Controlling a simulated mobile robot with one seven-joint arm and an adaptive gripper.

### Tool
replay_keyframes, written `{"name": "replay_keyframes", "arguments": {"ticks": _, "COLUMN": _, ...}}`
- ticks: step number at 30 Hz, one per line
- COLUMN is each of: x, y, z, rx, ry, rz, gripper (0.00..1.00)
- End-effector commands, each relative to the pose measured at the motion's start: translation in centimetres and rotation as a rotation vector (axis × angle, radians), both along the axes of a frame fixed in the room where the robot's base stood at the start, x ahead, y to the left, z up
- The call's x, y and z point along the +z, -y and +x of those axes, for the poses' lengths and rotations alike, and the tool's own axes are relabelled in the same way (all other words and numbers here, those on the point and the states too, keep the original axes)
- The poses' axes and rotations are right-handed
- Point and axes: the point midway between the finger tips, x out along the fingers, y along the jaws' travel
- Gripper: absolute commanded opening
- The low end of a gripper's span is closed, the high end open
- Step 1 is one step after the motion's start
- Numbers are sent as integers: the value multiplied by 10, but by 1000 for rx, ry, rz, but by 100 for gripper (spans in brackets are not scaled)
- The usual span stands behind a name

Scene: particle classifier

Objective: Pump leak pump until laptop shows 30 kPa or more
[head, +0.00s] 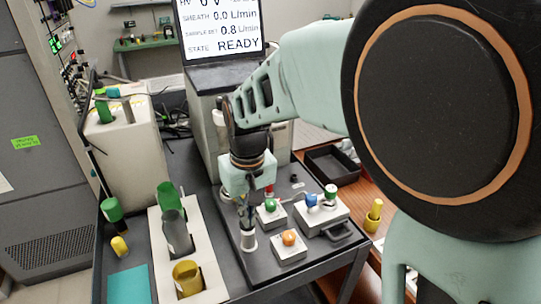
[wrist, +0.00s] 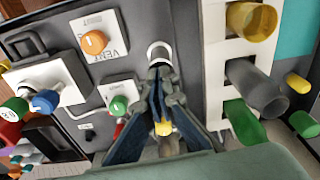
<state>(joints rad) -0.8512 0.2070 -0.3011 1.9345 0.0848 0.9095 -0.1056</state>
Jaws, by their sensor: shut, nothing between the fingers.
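A screen (head: 220,30), perhaps the laptop, stands at the back and shows sheath 0.0 L/min, sample set 0.8 L/min and state READY. Its top is cut off and I see no kPa reading. My gripper (head: 246,213) points down over the dark panel, shut and empty. Just below its fingertips stands a short pale cylinder (head: 249,240), possibly the leak pump. In the wrist view my fingers (wrist: 158,92) are together and the pale cylinder (wrist: 159,52) shows just beyond their tips. I cannot tell whether they touch it.
White blocks carry an orange knob (head: 289,238), a green knob (head: 270,205) and a blue handle (head: 311,200), close right of my gripper. A white rack (head: 207,280) with several cups stands left. A black tray (head: 331,165) lies behind right; a yellow object (head: 375,215) stands far right.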

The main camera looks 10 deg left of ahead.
Motion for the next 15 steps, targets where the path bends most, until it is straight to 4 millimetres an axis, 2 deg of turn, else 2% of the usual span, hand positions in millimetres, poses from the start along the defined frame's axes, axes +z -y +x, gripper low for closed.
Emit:
{"name": "replay_keyframes", "arguments": {"ticks": 5, "x": 2, "y": 1, "z": -2, "rx": 0, "ry": -2, "rz": -2, "gripper": 0}}
{"name": "replay_keyframes", "arguments": {"ticks": 12, "x": 12, "y": 17, "z": -24, "rx": 0, "ry": -4, "rz": -1, "gripper": 0}}
{"name": "replay_keyframes", "arguments": {"ticks": 15, "x": 11, "y": 18, "z": -26, "rx": 1, "ry": -3, "rz": -2, "gripper": 0}}
